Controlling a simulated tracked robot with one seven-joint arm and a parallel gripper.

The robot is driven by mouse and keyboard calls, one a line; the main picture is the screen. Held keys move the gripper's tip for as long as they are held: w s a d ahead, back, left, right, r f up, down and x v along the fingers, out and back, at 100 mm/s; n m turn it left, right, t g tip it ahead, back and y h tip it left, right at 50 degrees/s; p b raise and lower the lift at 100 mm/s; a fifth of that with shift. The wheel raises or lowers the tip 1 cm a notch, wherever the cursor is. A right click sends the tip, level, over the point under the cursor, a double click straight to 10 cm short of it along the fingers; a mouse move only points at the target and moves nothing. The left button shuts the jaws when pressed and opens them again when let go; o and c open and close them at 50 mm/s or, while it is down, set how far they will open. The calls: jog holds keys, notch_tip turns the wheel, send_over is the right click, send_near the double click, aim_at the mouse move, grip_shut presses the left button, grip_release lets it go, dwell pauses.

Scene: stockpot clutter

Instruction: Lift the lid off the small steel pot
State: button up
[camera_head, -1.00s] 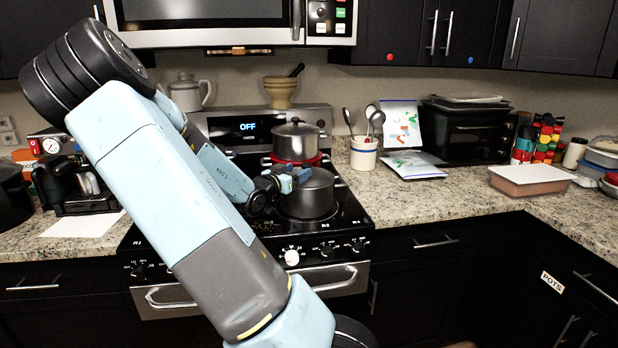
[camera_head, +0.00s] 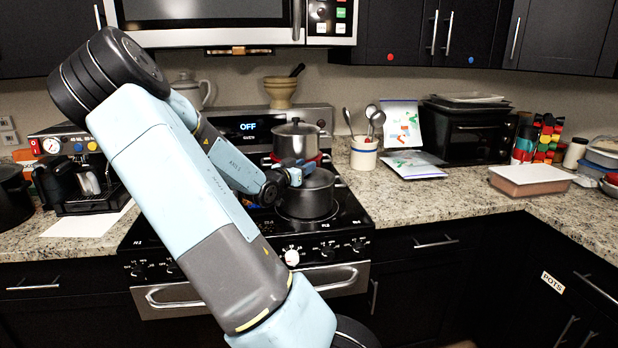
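A shiny steel pot (camera_head: 297,145) with a lid (camera_head: 298,127) and a dark knob stands at the back of the stove, above something red. A dark grey lidded pot (camera_head: 305,202) stands in front of it, its lid (camera_head: 320,178) seated. My gripper (camera_head: 296,175) is small in the picture, at the upper left of the dark pot's lid and in front of the steel pot's lower part. I cannot tell whether it touches either pot. Its fingers are too small and partly hidden to show whether they are open or shut.
My arm covers the left part of the stove. A utensil crock (camera_head: 363,155) stands right of the stove, and bags (camera_head: 414,165) lie beyond it. A coffee machine (camera_head: 72,175) stands at the left. The microwave (camera_head: 330,20) hangs above the stove. The front right counter is clear.

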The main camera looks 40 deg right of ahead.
jog(key=c, duration=0.6)
jog(key=shift+o, duration=0.2)
